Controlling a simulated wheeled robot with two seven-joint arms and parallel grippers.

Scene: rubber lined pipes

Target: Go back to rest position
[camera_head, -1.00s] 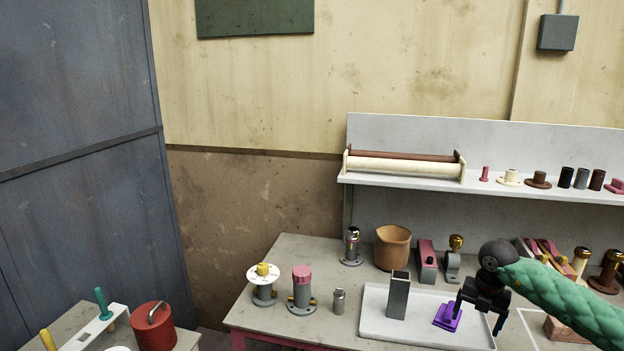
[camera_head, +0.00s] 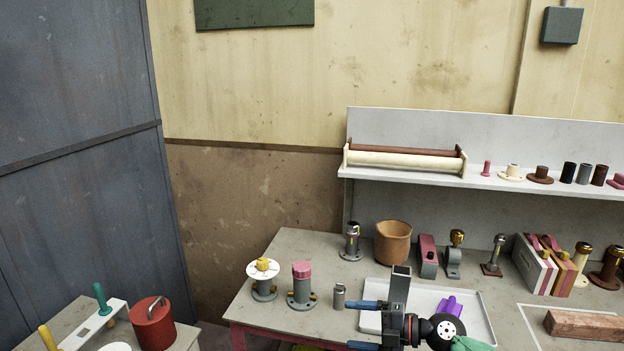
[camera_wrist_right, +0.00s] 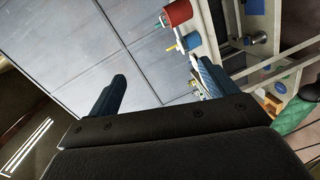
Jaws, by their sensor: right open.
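My right gripper (camera_head: 366,325) is open and empty near the front of the table, in front of the white tray (camera_head: 484,318). Its blue-padded fingers point left in the head view. In the right wrist view the two fingers (camera_wrist_right: 160,85) stand wide apart with nothing between them. A purple piece (camera_head: 450,304) lies in the tray behind my right wrist. My left gripper is not in view.
Flanged pipe pieces (camera_head: 302,285) and a small metal cylinder (camera_head: 339,296) stand left of the gripper. A tan pot (camera_head: 393,243) is at the back, under the shelf (camera_head: 405,172). A red canister (camera_head: 153,323) stands on a side table. A brick (camera_head: 582,326) lies at right.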

